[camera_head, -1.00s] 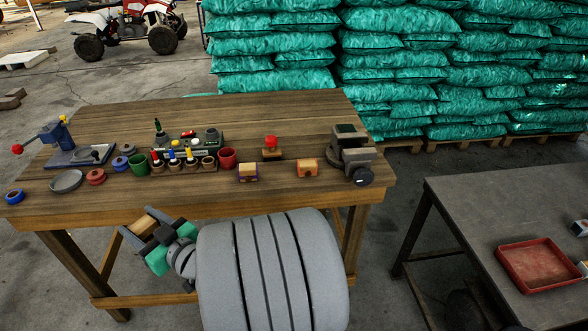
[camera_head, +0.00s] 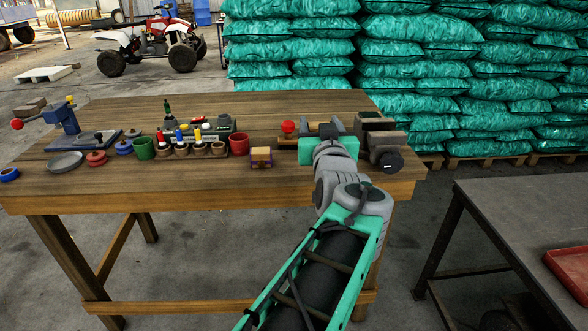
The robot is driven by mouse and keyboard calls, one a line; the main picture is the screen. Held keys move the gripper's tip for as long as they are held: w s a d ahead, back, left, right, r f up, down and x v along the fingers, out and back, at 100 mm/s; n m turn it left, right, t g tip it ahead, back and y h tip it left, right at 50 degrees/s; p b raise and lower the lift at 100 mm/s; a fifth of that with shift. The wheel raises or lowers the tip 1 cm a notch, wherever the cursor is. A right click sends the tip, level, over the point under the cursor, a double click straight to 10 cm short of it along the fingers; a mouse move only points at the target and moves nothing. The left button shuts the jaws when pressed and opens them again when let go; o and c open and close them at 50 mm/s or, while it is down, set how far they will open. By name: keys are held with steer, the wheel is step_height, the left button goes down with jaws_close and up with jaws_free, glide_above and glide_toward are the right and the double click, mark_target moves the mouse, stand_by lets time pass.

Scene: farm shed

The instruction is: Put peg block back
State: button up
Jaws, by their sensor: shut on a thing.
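My gripper (camera_head: 323,128) is over the right part of the wooden bench, just left of the grey vise (camera_head: 380,142). Its dark jaws are shut on a tan wooden block (camera_head: 319,129), mostly hidden by the gripper; I cannot tell if it touches the bench top. I cannot make out pegs on it. A small block with a wooden top and purple sides (camera_head: 261,158) stands to the left. A red-knobbed piece (camera_head: 288,128) stands close beside the gripper's left side.
A dark table (camera_head: 520,210) with a red tray (camera_head: 570,268) stands at right.

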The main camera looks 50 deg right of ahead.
steer(key=w+d+f, duration=0.2)
steer(key=w+f, duration=0.1)
steer(key=w, duration=0.1)
steer(key=w+d+f, duration=0.2)
steer(key=w+f, duration=0.1)
steer(key=w+d+f, duration=0.2)
steer(key=w+f, duration=0.1)
steer(key=w, duration=0.1)
steer(key=shift+w+d+f, duration=0.15)
steer(key=shift+w+f, duration=0.05)
steer(key=shift+w, duration=0.15)
step_height(320, 180, down, 3)
steer(key=shift+w+d+f+b, duration=0.1)
steer(key=shift+w+b, duration=0.05)
steer(key=shift+b, duration=0.15)
steer(key=shift+f, duration=0.2)
steer(key=o, duration=1.6)
steer(key=shift+c, duration=0.2)
steer(key=shift+r, duration=0.1)
